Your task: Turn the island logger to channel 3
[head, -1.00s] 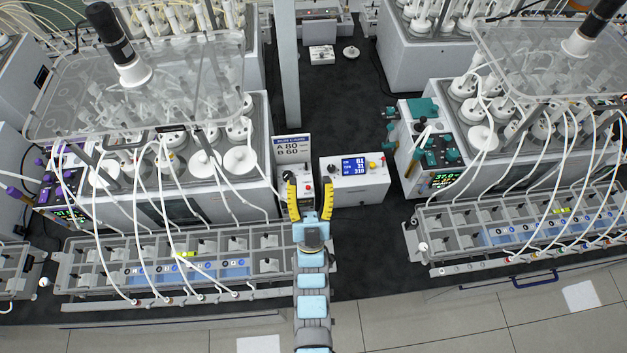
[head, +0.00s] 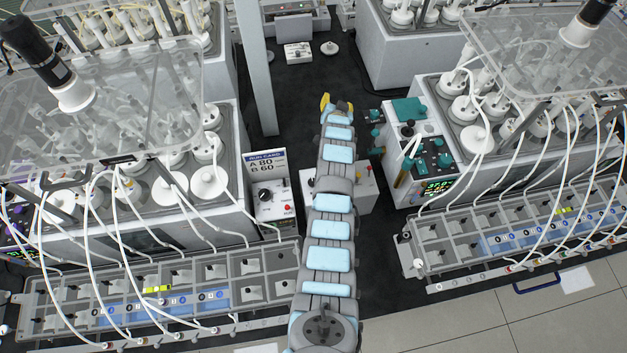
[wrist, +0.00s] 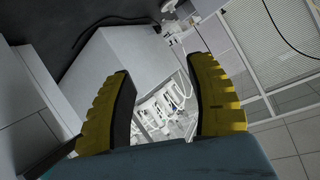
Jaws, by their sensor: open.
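No readable label marks the island logger. A white box (head: 367,190) with a blue display, a knob and buttons in the earlier head frame stands on the dark bench between the reactors; my arm now hides most of it. Left of it, a white box (head: 273,208) with a black dial (head: 265,195) and red button stands below a card reading A 80, B 60. My gripper (head: 337,104) is open and empty, beyond both boxes. The wrist view shows its two yellow fingers (wrist: 162,70) apart, with a large pale box (wrist: 130,65) beyond them, tilted.
Reactor units with white tubes and trays (head: 235,268) stand left and right. A right-hand control unit (head: 425,160) with teal parts lies close to my arm. A grey post (head: 256,70) rises left of my gripper. A small white box (head: 298,52) and disc (head: 329,47) lie farther back.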

